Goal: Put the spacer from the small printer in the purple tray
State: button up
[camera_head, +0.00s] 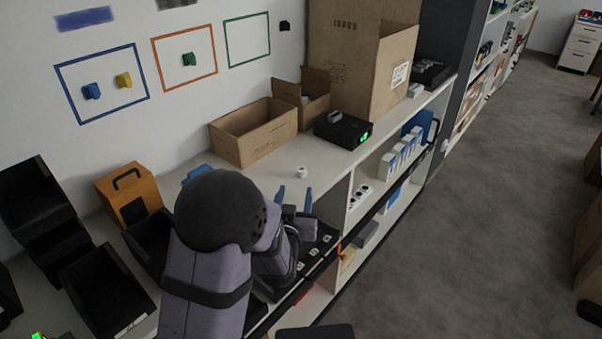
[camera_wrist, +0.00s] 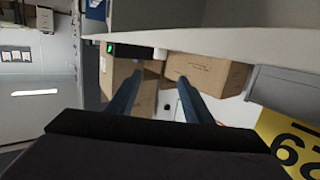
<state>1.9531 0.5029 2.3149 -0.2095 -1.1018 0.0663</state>
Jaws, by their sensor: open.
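A black box-shaped device with a green light (camera_head: 343,131), which may be the small printer, stands on the counter by the large carton. A small grey piece (camera_head: 335,117) lies on its top; I cannot tell if it is the spacer. In the upside-down wrist view the device (camera_wrist: 130,51) shows with a pale piece (camera_wrist: 160,54) against it. A small white ring-like piece (camera_head: 301,172) sits on the counter. My gripper (camera_head: 294,193) is open, its blue fingers apart near that white piece. It also shows in the wrist view (camera_wrist: 160,76), empty. I see no purple tray.
An open carton (camera_head: 240,150) and a tall carton (camera_head: 343,80) stand along the counter. Black bins (camera_head: 104,291) and an orange box (camera_head: 132,198) are at the left. Shelves (camera_head: 372,190) run below the counter's front edge. Bare counter (camera_head: 290,158) lies before the device.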

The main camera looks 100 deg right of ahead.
jog(key=r+p, duration=0.2)
jog(key=p, duration=0.1)
jog(key=shift+w+r, duration=0.15)
jog(key=shift+w, duration=0.25)
jog(key=p, duration=0.2)
jog(key=w+y+p, duration=0.1)
jog(key=p, duration=0.1)
jog(key=shift+w+a+r+t+p, duration=0.2)
jog(key=shift+t+p, duration=0.1)
jog(key=shift+p, duration=0.1)
jog(key=s+d+r+y+p, duration=0.1)
jog(key=s+d+r+p, duration=0.2)
jog(key=d, duration=0.4)
jog(key=s+d+r+y+p, duration=0.2)
jog(key=d+r+p, duration=0.1)
jog(key=d+p, duration=0.3)
jog(key=s+d+r+y+p, duration=0.1)
jog(key=s+d+r+p, duration=0.15)
jog(key=d, duration=0.45)
jog(key=w+a+f+t+y, duration=0.1)
jog(key=w+a+f+y, duration=0.2)
jog(key=a+f+y, duration=0.3)
jog(key=shift+w+a, duration=0.3)
jog(key=shift+a, duration=0.9)
jog(key=shift+f+p, duration=0.1)
jog(key=shift+p, duration=0.2)
